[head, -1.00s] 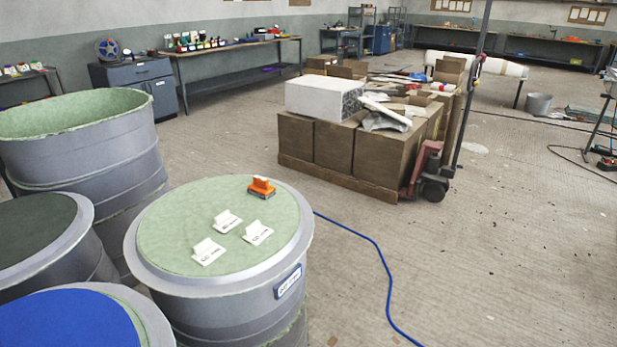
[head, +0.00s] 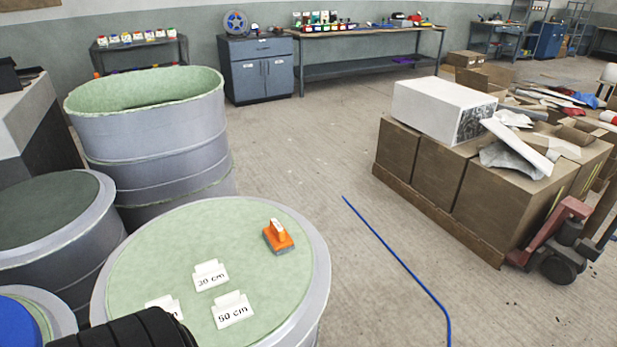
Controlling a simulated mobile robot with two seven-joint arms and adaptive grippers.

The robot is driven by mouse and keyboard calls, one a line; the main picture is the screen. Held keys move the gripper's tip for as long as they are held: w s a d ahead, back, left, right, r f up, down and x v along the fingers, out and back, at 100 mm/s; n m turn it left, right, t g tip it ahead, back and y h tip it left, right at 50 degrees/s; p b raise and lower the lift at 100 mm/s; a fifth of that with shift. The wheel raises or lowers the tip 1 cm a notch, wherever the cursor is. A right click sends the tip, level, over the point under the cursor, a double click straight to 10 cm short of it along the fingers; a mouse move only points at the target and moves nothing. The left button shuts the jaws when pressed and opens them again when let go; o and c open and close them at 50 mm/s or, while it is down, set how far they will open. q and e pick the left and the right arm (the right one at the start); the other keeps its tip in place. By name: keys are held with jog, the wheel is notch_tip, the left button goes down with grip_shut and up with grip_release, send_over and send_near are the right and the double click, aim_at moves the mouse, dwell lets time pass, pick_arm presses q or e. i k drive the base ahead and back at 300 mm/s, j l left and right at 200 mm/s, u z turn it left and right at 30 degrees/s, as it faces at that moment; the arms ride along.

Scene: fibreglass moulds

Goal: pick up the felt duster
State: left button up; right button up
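The felt duster (head: 278,237) is a small orange block with a pale handle on top and a grey underside. It lies on the green top of a round grey mould (head: 318,262), near the far right of that top. A black ribbed part at the bottom left looks like my own arm and covers part of the mould's near edge. Neither gripper shows in the head view, and nothing touches the duster.
White cards, two reading 30 cm (head: 210,275) and 50 cm (head: 233,310), stand on the same mould. An open mould (head: 150,130) and a dark-topped mould (head: 45,215) stand left. A loaded pallet (head: 440,180) stands right. A blue hose (head: 395,262) crosses the floor.

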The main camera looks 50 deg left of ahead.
aim_at(279, 240)
jog(key=i+u, duration=0.3)
jog(key=u, duration=0.15)
jog(key=i+l+u, duration=0.25)
jog(key=u, duration=0.2)
jog(key=i+l+u, duration=0.3)
jog(key=u, duration=0.15)
jog(key=i+l+u, duration=0.25)
jog(key=l+u, duration=0.2)
